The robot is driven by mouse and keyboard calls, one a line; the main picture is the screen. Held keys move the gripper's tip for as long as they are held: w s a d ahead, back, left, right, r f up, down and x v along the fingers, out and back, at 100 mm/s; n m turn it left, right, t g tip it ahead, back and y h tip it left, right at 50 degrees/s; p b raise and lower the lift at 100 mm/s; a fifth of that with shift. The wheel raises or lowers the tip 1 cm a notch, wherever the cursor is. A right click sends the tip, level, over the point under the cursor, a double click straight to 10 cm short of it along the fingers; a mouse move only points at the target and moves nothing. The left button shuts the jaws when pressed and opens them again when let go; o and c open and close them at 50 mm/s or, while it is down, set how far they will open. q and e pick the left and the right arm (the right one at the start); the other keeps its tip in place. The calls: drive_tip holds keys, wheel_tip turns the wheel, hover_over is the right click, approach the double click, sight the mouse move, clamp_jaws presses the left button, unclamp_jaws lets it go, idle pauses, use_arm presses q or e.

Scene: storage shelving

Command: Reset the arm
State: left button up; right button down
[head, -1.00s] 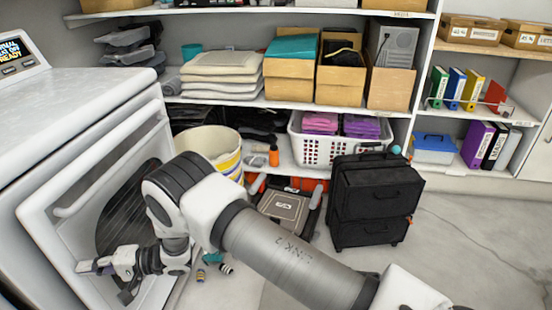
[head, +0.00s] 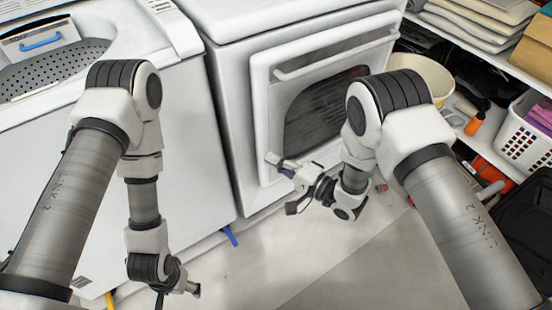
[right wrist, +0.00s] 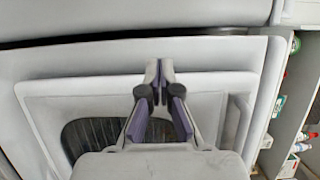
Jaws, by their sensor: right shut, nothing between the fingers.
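My right arm (head: 440,190) comes in from the right in the head view, bent at its elbow. Its gripper (head: 274,162) points left in front of the closed door of a white dryer-like machine (head: 325,110), near the door's lower left. In the right wrist view the right gripper's fingertips (right wrist: 160,68) are together with nothing between them, and the door's dark window (right wrist: 100,138) lies behind. My left arm (head: 70,205) comes in from the left and hangs in front of a top-loading washer. Its gripper (head: 192,289) is small and low; its jaws are unclear.
The white washer (head: 175,130) stands at the left with an open drum. Shelving with a white laundry basket (head: 530,140), a yellowish bucket (head: 425,80) and an orange bottle (head: 474,123) is at the right. A blue object (head: 230,236) lies by the washer's base.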

drive_tip(key=shift+s+d, duration=0.15)
drive_tip(key=shift+s, duration=0.3)
drive_tip(key=s+d+f+m+t+h, duration=0.1)
drive_tip(key=s+d+f+m+h, duration=0.1)
drive_tip(key=d+f+h, duration=0.5)
drive_tip(key=s+d+f+m+h, duration=0.2)
drive_tip(key=d+f, duration=0.1)
drive_tip(key=d, duration=0.8)
drive_tip(key=s+d+f+n+g+h, duration=0.2)
drive_tip(key=s+d+f+g+h, duration=0.25)
drive_tip(key=s+d, duration=0.5)
drive_tip(key=s+d+f+n+g+h, duration=0.2)
drive_tip(key=s+n+g, duration=0.45)
drive_tip(key=s, duration=0.85)
wheel_tip(320, 180, up, 16)
drive_tip(key=n+p, duration=0.1)
drive_tip(key=p, duration=1.4)
drive_tip(key=shift+s+d+t+p, duration=0.15)
drive_tip(key=shift+t+p, duration=0.15)
drive_tip(key=shift+t, duration=0.1)
